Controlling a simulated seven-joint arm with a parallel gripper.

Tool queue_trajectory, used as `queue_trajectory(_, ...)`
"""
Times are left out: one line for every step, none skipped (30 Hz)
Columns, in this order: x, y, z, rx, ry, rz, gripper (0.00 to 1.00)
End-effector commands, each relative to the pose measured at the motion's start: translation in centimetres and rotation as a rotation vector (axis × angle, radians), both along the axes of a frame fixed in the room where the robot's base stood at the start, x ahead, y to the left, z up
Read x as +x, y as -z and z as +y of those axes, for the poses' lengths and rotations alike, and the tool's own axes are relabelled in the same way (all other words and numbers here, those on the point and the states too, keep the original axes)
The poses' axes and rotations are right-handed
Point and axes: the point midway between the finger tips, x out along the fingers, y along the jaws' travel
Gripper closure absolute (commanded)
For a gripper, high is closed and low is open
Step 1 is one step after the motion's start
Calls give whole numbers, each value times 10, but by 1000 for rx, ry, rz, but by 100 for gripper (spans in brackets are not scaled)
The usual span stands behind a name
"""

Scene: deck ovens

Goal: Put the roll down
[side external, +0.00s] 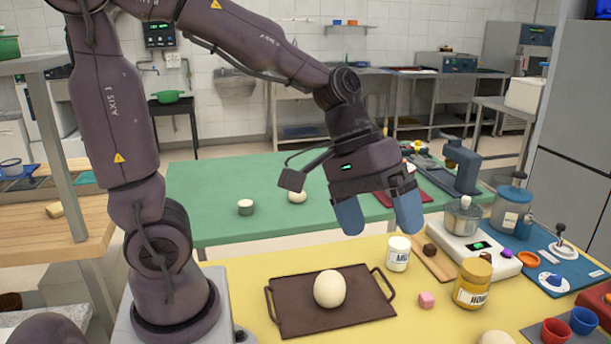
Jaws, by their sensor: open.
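A pale, round roll (330,289) rests on a dark brown tray (290,321) with side handles, on the yellow table. My gripper (380,222) hangs above the far right part of the tray, with its two blue fingertips spread apart. Nothing shows between the fingers. The gripper is clear of the roll, which sits lower and to the left. Another pale round piece (297,196) lies on the green table behind, and one more (496,338) is cut off at the bottom edge.
A white scale (480,245) and blue mat (560,270) crowd the right. The yellow table left of the tray is mostly clear.

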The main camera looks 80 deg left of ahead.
Motion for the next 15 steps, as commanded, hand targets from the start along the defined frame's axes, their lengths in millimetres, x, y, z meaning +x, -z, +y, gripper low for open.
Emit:
queue_trajectory(-17,-11,6,88,62,-68,6)
queue_trajectory(-25,-15,10,140,96,-101,6)
queue_trajectory(-35,-21,17,207,138,-143,6)
queue_trajectory(-43,-24,21,256,167,-171,6)
queue_trajectory(-49,-27,26,302,193,-201,6)
queue_trajectory(-57,-30,31,357,222,-233,6)
queue_trajectory(-62,-33,36,397,241,-256,6)
queue_trajectory(-67,-34,39,430,258,-276,6)
queue_trajectory(-71,-37,44,470,275,-300,6)
queue_trajectory(-75,-38,47,495,287,-313,6)
queue_trajectory(-77,-39,49,517,296,-325,6)
queue_trajectory(-80,-41,52,541,307,-339,6)
queue_trajectory(-81,-41,53,553,312,-345,6)
queue_trajectory(-82,-42,54,564,317,-349,6)
queue_trajectory(-83,-42,55,571,320,-353,6)
